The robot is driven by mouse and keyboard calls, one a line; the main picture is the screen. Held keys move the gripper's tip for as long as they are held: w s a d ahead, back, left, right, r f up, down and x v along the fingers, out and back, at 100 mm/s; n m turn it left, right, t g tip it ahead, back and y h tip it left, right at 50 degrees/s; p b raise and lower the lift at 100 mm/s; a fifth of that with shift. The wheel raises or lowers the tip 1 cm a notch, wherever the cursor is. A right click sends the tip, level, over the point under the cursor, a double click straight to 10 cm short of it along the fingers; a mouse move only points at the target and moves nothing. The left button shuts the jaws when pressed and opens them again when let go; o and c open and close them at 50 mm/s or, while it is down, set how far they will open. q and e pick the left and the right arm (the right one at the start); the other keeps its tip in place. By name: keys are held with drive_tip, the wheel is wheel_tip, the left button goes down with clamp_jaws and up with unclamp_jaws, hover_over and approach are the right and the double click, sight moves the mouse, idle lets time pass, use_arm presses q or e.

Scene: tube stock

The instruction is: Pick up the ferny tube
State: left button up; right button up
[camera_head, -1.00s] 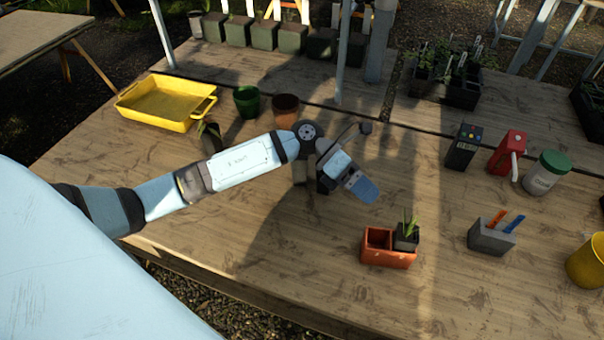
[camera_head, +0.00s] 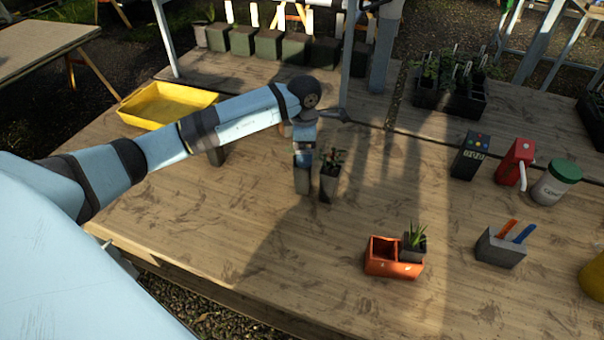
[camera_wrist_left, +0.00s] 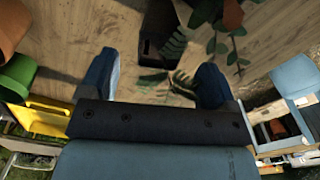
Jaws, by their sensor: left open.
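My left gripper (camera_head: 304,172) points down over the middle of the table in the head view, just left of a dark tube with a leafy plant (camera_head: 329,187). Its leaf type is too small to tell there. In the left wrist view the two blue fingers (camera_wrist_left: 156,82) are apart with nothing gripped. Green fern fronds (camera_wrist_left: 173,47) show ahead of and between them, beside a dark tube (camera_wrist_left: 158,22). A plant with oval leaves (camera_wrist_left: 218,45) stands to the right of the fronds. My right gripper is out of view.
An orange two-slot holder (camera_head: 394,268) carries a dark tube with a spiky plant (camera_head: 413,241) in its right slot. A yellow tray (camera_head: 150,112) stands back left. The front middle table is clear.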

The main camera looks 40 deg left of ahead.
use_arm(q)
drive_tip(key=f, duration=0.2)
drive_tip(key=f+p, duration=0.1)
drive_tip(key=f, duration=0.2)
drive_tip(key=shift+s+a+f, duration=0.1)
drive_tip(key=shift+s+a, duration=0.05)
drive_tip(key=shift+s, duration=0.05)
drive_tip(key=shift+f, duration=0.35)
drive_tip(key=c, duration=1.1)
drive_tip(key=shift+r, duration=0.1)
wheel_tip(320, 180, up, 20)
drive_tip(key=shift+f+b, duration=0.1)
drive_tip(key=shift+b, duration=0.6)
